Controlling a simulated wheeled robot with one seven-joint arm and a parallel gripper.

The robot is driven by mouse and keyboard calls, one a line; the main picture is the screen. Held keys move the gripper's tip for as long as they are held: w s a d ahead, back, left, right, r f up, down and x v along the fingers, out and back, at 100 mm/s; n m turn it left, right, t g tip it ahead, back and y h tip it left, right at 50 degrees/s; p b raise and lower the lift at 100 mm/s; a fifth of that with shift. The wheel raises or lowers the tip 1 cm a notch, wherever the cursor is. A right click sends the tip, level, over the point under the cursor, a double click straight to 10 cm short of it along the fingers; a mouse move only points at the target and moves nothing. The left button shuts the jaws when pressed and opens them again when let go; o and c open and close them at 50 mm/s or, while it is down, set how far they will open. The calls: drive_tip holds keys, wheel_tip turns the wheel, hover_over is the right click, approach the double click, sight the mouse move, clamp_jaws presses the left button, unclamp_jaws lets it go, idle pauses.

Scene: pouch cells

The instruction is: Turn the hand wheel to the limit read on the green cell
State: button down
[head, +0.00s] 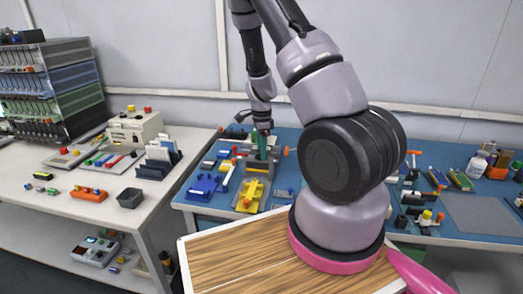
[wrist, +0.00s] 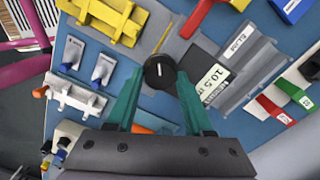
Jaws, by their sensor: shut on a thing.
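My gripper (wrist: 160,82) has its two teal fingers closed on a small black round wheel (wrist: 160,72), which I take for the hand wheel. A short white mark shows on its top. A thin yellow pointer (wrist: 163,38) stands out beside it. A white card (wrist: 208,78) reading "10.5" lies next to the wheel, its other text unclear. A green piece with a white mark (wrist: 291,90), possibly the green cell, lies at the right edge; I cannot read it. In the head view my gripper (head: 262,146) is low over the blue bench, and the wheel is hidden.
A yellow fixture (wrist: 104,22) and a white rack (wrist: 75,98) stand close to the fingers. A grey channelled holder (wrist: 240,65) and a red piece (wrist: 272,108) are to the right. The blue bench (head: 285,180) is crowded. A white table (head: 60,203) stands left.

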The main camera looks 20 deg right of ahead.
drive_tip(key=shift+m, duration=0.4)
drive_tip(key=shift+c, duration=1.4)
unclamp_jaws()
drive_tip(key=shift+r, duration=0.1)
wheel_tip(320, 180, up, 11)
drive_tip(key=shift+f, duration=0.2)
drive_tip(key=shift+r, duration=0.1)
